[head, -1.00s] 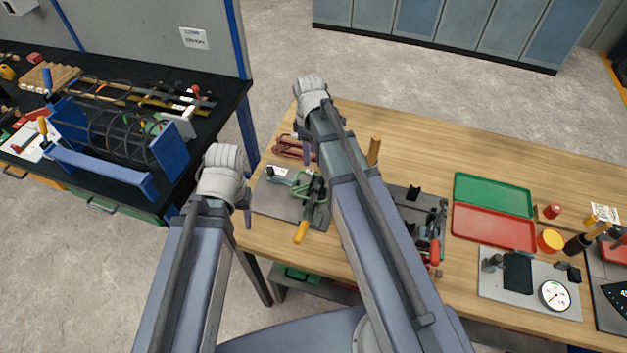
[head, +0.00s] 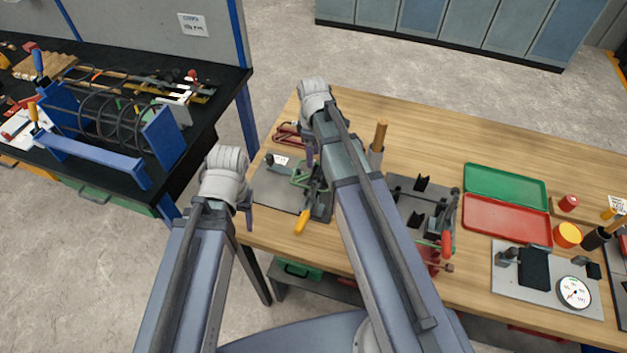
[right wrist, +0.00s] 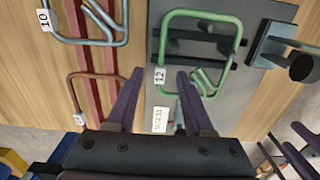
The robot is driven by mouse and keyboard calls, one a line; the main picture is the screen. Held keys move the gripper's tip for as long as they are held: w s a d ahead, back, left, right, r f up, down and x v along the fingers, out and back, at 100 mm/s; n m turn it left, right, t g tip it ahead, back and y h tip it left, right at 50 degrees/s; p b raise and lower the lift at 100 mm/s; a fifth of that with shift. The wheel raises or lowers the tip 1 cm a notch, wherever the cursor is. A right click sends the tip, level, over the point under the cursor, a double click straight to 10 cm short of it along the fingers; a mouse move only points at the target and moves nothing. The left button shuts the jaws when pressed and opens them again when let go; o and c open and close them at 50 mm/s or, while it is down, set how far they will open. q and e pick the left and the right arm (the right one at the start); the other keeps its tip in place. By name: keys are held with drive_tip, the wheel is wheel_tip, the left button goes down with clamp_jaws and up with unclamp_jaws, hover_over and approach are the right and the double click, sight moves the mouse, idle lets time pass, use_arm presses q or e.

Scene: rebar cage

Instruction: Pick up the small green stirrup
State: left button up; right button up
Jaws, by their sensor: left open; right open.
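In the head view the green stirrup (head: 299,181) is at the table's left end, partly hidden by my right arm. My right gripper (right wrist: 159,77) is open and empty, its fingertips near the loop's lower left side in the right wrist view. I cannot tell its height above the loop. In the head view my right gripper (head: 311,152) is largely hidden by its wrist. My left gripper (head: 248,208) is open and empty, left of the table edge.
A blue-grey stirrup (right wrist: 84,41) tagged 10 and a red-brown stirrup (right wrist: 71,92) lie beside the plate. A tool with a yellow handle (head: 302,222) is close to the green stirrup. Red (head: 506,220) and green trays are farther right. A rebar cage (head: 110,120) stands on the left bench.

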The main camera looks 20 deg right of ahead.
drive_tip(key=shift+f, duration=0.65)
drive_tip(key=shift+r, duration=0.1)
clamp_jaws()
idle(0.9)
